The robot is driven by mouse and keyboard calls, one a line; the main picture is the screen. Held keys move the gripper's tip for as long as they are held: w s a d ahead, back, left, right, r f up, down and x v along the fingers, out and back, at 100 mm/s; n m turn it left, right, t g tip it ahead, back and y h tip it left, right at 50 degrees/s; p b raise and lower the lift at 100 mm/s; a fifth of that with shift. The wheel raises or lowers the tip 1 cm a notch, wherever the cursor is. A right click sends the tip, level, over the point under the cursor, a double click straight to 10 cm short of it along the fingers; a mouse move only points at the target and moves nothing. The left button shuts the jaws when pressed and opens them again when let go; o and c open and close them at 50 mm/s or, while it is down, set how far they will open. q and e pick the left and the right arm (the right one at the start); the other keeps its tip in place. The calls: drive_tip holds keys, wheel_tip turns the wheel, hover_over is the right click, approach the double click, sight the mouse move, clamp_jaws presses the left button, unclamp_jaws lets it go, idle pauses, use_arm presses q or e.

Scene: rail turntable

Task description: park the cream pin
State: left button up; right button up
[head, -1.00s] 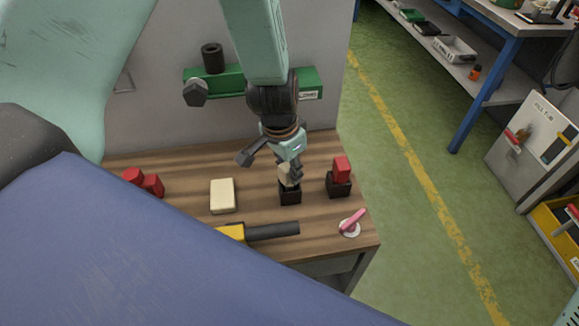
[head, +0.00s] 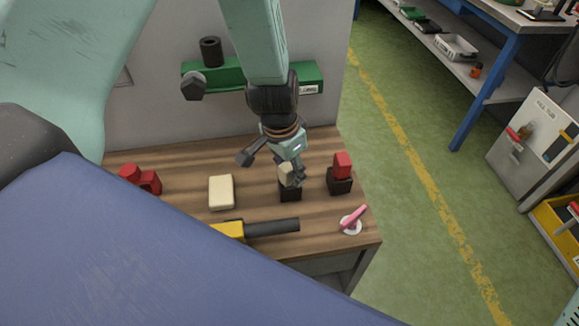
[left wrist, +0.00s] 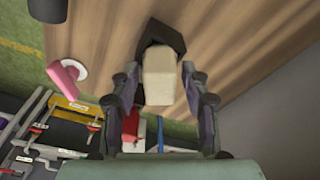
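The cream pin (head: 286,174) stands at the black socket (head: 290,194) near the right of the wooden bench; how deep it sits is hard to tell. My left gripper (head: 293,172) reaches down from above, with its fingers around the pin's upper part. In the left wrist view the cream pin (left wrist: 159,78) lies between the two fingers of my left gripper (left wrist: 161,80). A narrow gap shows on each side, so the fingers look open. The black socket (left wrist: 162,34) shows behind the pin's far end. My right gripper is not in view.
A red block (head: 342,164) stands in another black socket (head: 340,182) to the right. A cream block (head: 221,192), red pieces (head: 140,179), a yellow-and-black tool (head: 265,229) and a pink lever (head: 353,217) are on the bench. A green rail (head: 222,76) runs along the back panel.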

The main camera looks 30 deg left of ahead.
use_arm(q)
drive_tip(key=shift+o, duration=0.3)
wheel_tip(320, 180, up, 12)
drive_tip(key=s, duration=0.1)
drive_tip(key=shift+s+a, duration=0.35)
drive_tip(key=shift+s, duration=0.05)
drive_tip(key=shift+f, duration=0.1)
idle(0.8)
